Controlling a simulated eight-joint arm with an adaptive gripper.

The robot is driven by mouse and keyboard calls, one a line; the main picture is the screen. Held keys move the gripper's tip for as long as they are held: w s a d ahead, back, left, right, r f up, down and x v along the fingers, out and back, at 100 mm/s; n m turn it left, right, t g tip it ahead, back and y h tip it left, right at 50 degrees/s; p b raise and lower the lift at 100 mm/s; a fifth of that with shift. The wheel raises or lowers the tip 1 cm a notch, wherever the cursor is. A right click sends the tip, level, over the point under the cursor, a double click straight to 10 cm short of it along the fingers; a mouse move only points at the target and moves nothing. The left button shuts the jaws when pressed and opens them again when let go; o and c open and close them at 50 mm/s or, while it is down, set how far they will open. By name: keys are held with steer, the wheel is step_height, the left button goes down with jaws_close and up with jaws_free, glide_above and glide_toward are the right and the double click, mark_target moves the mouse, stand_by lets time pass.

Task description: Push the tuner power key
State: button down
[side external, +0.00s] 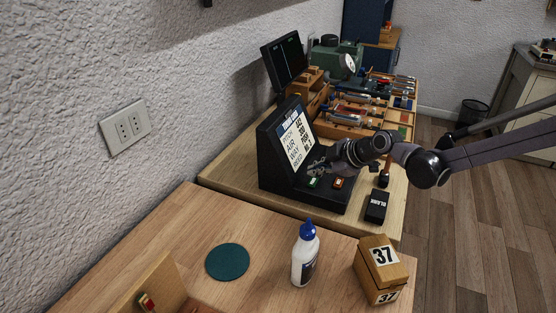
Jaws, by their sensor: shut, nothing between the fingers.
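The tuner (277,163) is a black desk unit with a sloped, lit screen (297,140) showing lines of text. Its low front ledge carries a green key (313,183) and an orange-red key (338,183). The key markings are too small to read, so I cannot tell which is the power key. My gripper (314,169) is shut and empty, reaching in from the right. Its fingertips are in front of the lower screen, close to the green key in the picture. I cannot tell whether they touch it. My gripper hides part of the ledge.
A black box (376,207) marked "BLANK" stands right of the tuner. Wooden tool trays (349,122) and a dark monitor (284,61) are behind. A glue bottle (305,258), a green disc (227,262) and a "37" block (380,268) are on the nearer table.

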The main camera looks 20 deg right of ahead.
steer(key=shift+r, duration=2.5)
steer(key=m+h, duration=0.2)
steer(key=m, duration=0.5)
glide_toward(316, 185)
steer(key=s+d+r, duration=0.7)
steer(key=r, duration=0.1)
steer(key=s+d+f+m+h, duration=0.1)
steer(key=s+d+m, duration=0.2)
steer(key=s, duration=0.4)
steer(key=s+d+f+m+g+h, duration=0.1)
steer(key=s+d+f+m, duration=0.1)
steer(key=s, duration=0.6)
steer(key=shift+d+m, duration=0.75)
steer(key=shift+m, duration=0.45)
